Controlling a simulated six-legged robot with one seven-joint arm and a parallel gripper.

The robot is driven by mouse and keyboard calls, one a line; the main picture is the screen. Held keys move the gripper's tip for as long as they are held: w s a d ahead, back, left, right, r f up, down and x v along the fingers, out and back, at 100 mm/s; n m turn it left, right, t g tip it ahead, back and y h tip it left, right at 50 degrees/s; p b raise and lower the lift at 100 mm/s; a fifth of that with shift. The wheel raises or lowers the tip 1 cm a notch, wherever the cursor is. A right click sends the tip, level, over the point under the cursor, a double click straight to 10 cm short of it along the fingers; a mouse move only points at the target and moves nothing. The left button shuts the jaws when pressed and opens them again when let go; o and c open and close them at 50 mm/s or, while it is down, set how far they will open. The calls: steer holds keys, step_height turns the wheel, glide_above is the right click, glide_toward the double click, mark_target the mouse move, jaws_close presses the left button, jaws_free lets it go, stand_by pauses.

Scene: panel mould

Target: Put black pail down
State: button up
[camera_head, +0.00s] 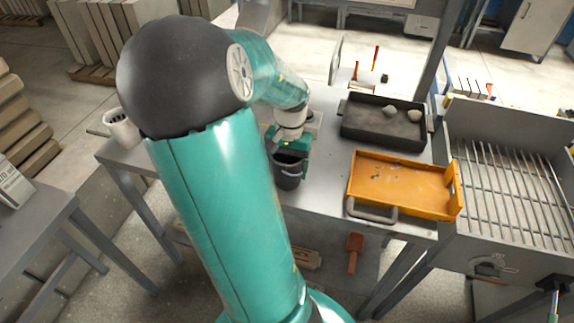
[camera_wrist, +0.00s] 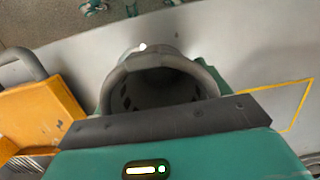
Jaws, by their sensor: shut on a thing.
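The black pail (camera_head: 287,176) is in my gripper (camera_head: 290,151) at the front of the grey table (camera_head: 323,205). My gripper is shut on the pail near its rim. In the wrist view the pail (camera_wrist: 160,88) shows its dark open mouth, roughly centred between the green jaws, with a grey tabletop behind it. The pail looks upright and empty, though its inside is dark. I cannot tell whether its base touches the table.
An orange tray (camera_head: 392,182) lies right of the pail, with a black tray (camera_head: 384,128) holding grey lumps behind it. A grill-like rack (camera_head: 515,195) stands far right. A white mug-like container (camera_head: 121,130) is at the table's left end. Bare tabletop lies left of the pail.

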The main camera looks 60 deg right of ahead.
steer(key=shift+f, duration=0.15)
steer(key=o, duration=1.3)
steer(key=r, duration=0.4)
steer(key=d+r, duration=0.1)
steer(key=r, duration=0.7)
steer(key=shift+w+d+r, duration=0.1)
steer(key=shift+d+r, duration=0.05)
steer(key=shift+d, duration=0.25)
